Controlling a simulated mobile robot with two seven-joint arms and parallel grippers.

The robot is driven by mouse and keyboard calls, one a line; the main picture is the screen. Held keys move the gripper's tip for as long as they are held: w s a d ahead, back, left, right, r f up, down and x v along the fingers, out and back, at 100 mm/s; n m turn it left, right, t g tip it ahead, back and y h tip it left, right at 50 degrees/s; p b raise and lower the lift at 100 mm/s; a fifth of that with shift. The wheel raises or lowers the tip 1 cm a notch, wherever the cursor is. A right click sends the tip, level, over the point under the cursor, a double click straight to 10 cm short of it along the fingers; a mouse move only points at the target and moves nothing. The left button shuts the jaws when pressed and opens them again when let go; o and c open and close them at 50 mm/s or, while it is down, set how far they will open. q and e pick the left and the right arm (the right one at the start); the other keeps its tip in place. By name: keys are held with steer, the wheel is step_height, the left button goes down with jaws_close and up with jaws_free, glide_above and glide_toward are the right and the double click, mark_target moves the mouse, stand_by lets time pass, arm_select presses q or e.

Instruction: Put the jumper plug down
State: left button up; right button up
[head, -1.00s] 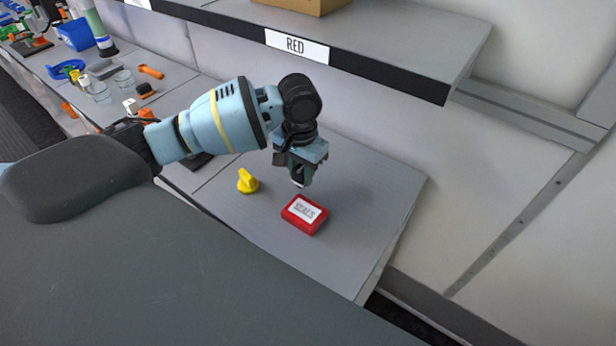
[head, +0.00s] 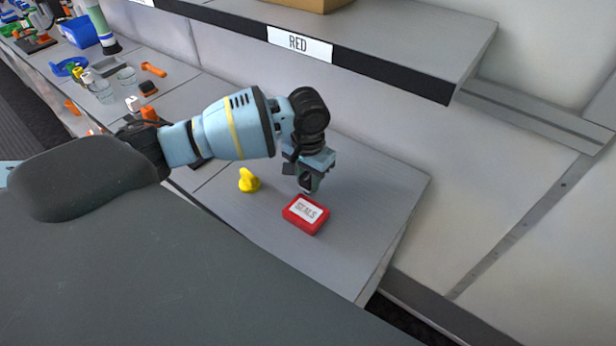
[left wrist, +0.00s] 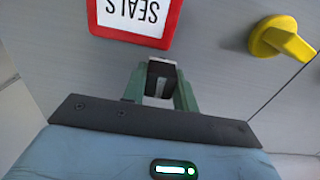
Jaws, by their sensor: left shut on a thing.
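My left gripper (head: 306,187) is pointed down over the grey bench, just behind the red SEALS box. In the left wrist view the same gripper (left wrist: 160,92) is shut on a small dark and pale grey piece, which I take to be the jumper plug (left wrist: 160,72). The fingers hide its sides. I cannot tell for sure whether the plug touches the bench. My right gripper is not in view.
The red SEALS box (head: 305,214) lies close in front of the gripper; it also shows in the left wrist view (left wrist: 135,44). A yellow knob-like part (head: 249,180) stands to the left. The bench (head: 385,190) is clear on the right. A shelf (head: 400,45) labelled RED overhangs behind.

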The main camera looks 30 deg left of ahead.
mark_target(308, 177)
arm_select(q)
steer(key=o, duration=1.1)
steer(key=shift+f, duration=0.1)
steer(key=shift+c, duration=0.2)
step_height(308, 177, up, 7)
steer(key=shift+r+p, duration=0.1)
steer(key=shift+p, duration=0.2)
steer(key=shift+o, duration=0.5)
steer(key=shift+r, duration=0.3)
